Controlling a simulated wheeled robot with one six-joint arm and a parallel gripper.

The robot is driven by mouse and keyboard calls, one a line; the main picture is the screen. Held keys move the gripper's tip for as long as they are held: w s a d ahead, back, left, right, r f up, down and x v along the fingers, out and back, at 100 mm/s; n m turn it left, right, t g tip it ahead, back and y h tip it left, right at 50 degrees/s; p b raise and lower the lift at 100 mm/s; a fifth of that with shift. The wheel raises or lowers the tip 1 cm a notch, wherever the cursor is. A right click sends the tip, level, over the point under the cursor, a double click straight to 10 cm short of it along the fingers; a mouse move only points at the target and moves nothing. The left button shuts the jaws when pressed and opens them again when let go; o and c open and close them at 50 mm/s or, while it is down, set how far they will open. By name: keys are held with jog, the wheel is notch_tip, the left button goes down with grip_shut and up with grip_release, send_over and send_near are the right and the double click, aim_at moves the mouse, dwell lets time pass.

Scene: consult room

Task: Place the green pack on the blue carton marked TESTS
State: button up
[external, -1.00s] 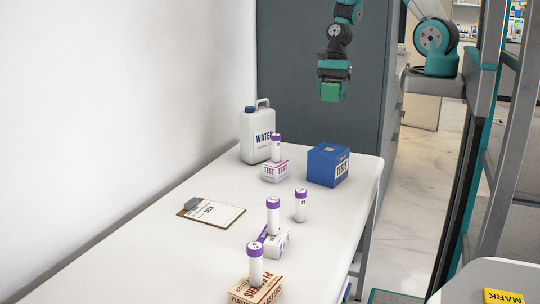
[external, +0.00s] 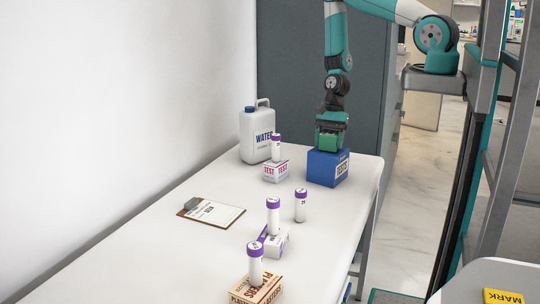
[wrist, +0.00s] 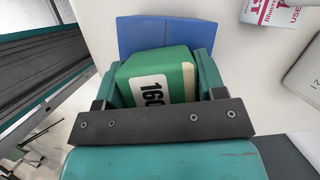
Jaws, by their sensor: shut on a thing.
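The green pack (external: 327,143) is between the fingers of my gripper (external: 330,138), which is shut on it. In the wrist view the pack (wrist: 160,78) shows a white label with "160", and my gripper's fingers (wrist: 158,85) flank it. The blue carton marked TESTS (external: 328,167) stands at the far right end of the table. The pack is right at the carton's top; I cannot tell whether it touches. In the wrist view the carton (wrist: 165,33) shows behind the pack, which hides part of its top.
A white water jug (external: 254,135) and a TEST box (external: 275,172) with a purple-capped tube (external: 276,148) stand left of the carton. A clipboard (external: 211,212), several more tubes and boxes are nearer on the table (external: 150,250). The table's right edge is close to the carton.

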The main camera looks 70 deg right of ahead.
jog(key=shift+f, duration=0.1)
jog(key=o, duration=1)
